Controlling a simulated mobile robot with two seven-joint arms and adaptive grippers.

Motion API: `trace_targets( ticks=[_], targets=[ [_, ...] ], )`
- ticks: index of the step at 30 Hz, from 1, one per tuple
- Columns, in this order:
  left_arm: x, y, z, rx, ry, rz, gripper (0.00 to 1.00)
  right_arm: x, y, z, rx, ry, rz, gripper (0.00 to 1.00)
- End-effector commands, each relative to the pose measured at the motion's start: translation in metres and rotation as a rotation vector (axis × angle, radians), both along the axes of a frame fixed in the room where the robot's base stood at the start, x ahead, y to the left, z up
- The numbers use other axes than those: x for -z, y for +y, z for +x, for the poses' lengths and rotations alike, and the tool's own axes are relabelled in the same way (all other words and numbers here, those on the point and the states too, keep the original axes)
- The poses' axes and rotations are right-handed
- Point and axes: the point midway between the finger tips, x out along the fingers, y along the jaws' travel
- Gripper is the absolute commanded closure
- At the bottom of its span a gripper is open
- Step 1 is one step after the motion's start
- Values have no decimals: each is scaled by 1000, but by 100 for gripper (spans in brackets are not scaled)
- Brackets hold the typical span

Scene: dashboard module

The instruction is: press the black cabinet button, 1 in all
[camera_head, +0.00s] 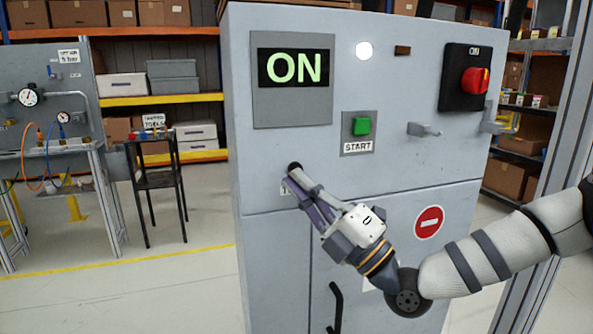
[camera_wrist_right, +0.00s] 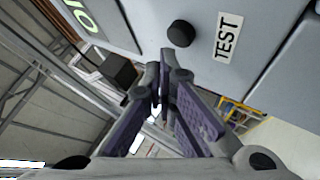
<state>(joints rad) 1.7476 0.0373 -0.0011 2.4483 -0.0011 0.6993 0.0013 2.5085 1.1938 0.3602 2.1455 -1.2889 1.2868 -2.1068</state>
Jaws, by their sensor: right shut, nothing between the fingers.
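The black cabinet button (camera_head: 294,167) is a small round knob on the front of the grey cabinet (camera_head: 390,150), below the ON display. In the right wrist view the button (camera_wrist_right: 181,33) stands beside a white TEST label (camera_wrist_right: 228,37). My right gripper (camera_head: 290,182) is shut and empty, its fingertips just below the button in the head view, covering most of the label there. In the wrist view the fingertips (camera_wrist_right: 165,62) are close to the button, with a gap between them in the picture. My left gripper is not in view.
The cabinet also carries a lit ON display (camera_head: 294,68), a green START button (camera_head: 362,126), a red rotary switch (camera_head: 475,80), a latch (camera_head: 424,130) and a black door handle (camera_head: 336,306). A gauge bench (camera_head: 60,140) and a small black stand (camera_head: 155,180) are at the left.

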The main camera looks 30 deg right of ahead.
Motion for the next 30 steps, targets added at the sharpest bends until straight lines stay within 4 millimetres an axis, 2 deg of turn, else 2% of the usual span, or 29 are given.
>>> trace_targets(
  ticks=[9,30],
  targets=[
    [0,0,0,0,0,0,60,0,-2,8,1,0,0,100],
    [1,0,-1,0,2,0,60,0,-3,13,-1,0,-1,100]
  ],
)
